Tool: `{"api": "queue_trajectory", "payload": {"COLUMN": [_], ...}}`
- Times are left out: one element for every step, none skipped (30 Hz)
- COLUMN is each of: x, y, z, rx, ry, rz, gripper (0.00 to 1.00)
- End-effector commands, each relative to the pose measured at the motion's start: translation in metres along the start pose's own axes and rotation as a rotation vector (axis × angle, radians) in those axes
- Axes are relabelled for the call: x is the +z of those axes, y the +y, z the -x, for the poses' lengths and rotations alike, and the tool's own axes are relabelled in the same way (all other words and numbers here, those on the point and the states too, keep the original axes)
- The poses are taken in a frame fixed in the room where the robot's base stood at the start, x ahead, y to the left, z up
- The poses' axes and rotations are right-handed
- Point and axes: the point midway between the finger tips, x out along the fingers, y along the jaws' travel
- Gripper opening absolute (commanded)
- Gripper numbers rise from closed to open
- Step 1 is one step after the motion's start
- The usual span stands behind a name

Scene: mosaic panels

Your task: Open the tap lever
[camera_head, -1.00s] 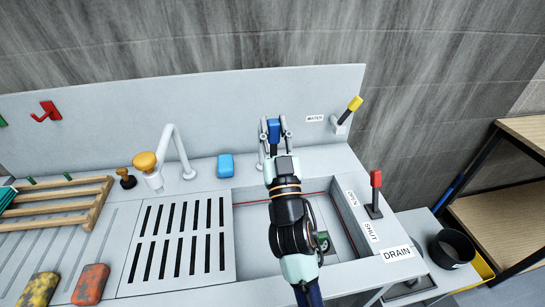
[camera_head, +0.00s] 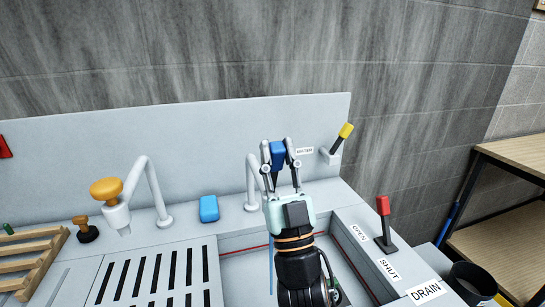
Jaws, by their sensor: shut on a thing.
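My gripper (camera_head: 279,163) is shut on a blue handle (camera_head: 277,155), which looks like the tap lever. It stands in front of the back panel, above the sink's far edge. My gripper hides its base and mount. A grey curved tap spout (camera_head: 251,180) stands just left of my gripper, partly hidden by it. A thin blue line (camera_head: 270,272) runs down beside my gripper over the basin; I cannot tell whether it is water. A yellow-tipped lever (camera_head: 342,137) tilts up to the right on the panel, near the WATER label (camera_head: 304,151).
A red-topped lever (camera_head: 384,215) stands on the right rim by the OPEN, SHUT and DRAIN labels. Left of my gripper are a blue block (camera_head: 209,208), another tap with an orange knob (camera_head: 107,190), a slotted drain board (camera_head: 160,275) and a wooden rack (camera_head: 30,262).

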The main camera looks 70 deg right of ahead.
Motion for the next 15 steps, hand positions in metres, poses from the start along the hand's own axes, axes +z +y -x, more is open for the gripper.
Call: {"api": "queue_trajectory", "payload": {"x": [-0.0006, -0.0005, -0.0005, -0.0005, -0.0005, -0.0004, -0.0005, -0.0004, -0.0004, -0.0003, -0.0003, -0.0002, -0.0002, -0.0001, -0.0001], "y": [-0.0002, -0.0003, -0.0003, -0.0003, -0.0003, -0.0004, -0.0004, -0.0004, -0.0003, -0.0003, -0.0003, -0.0004, -0.0003, -0.0003, -0.0003], "z": [-0.0003, -0.0004, -0.0004, -0.0004, -0.0004, -0.0004, -0.0004, -0.0004, -0.0004, -0.0004, -0.0003, -0.0003, -0.0003, -0.0003, -0.0002], "rx": [-0.001, -0.001, -0.001, -0.001, -0.001, -0.001, -0.001, -0.001, -0.001, -0.001, 0.000, 0.000, 0.000, 0.000, 0.000], "ry": [0.001, 0.001, 0.001, 0.001, 0.001, 0.001, 0.001, 0.001, 0.001, 0.000, 0.000, 0.000, 0.000, 0.000, 0.000], "rz": [-0.001, -0.001, -0.001, -0.001, -0.001, -0.001, -0.001, -0.001, -0.001, -0.001, -0.001, -0.001, -0.001, -0.001, -0.001], "gripper": [0.00, 0.00, 0.00, 0.00, 0.00, 0.00, 0.32, 0.37, 0.44, 0.49, 0.54, 0.54, 0.54, 0.54, 0.54]}}
